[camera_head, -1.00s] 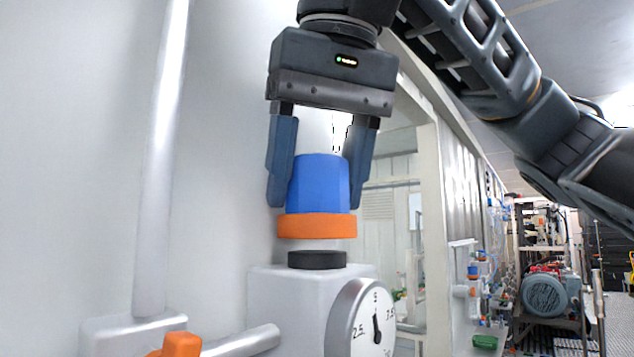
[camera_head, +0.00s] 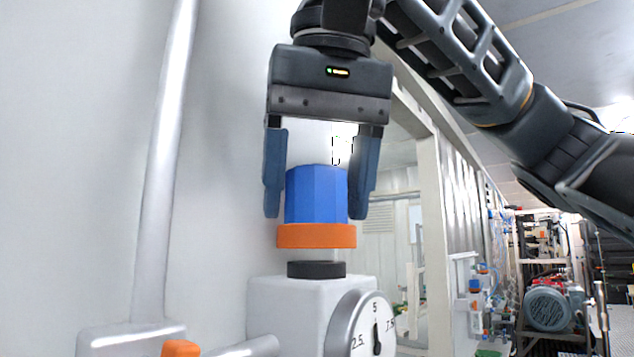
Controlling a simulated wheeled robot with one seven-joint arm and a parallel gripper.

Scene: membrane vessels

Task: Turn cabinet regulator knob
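The regulator knob (camera_head: 316,196) is a blue faceted cap above an orange ring (camera_head: 316,236), upright on top of a pale grey regulator body (camera_head: 290,305). A black collar (camera_head: 316,269) shows below the ring. A round dial gauge (camera_head: 362,328) is on the body's front, partly cut off by the bottom edge. My gripper (camera_head: 316,214) points down from above, with one blue-grey finger on each side of the knob. The fingers are spread and look slightly apart from the blue cap. The fingertips are level with the lower part of the cap.
A vertical grey pipe (camera_head: 165,170) stands to the left before a pale wall. An orange part (camera_head: 181,348) and a horizontal pipe (camera_head: 245,346) are at the bottom. A white frame post (camera_head: 432,220) is to the right, with machinery and a motor (camera_head: 549,308) far beyond.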

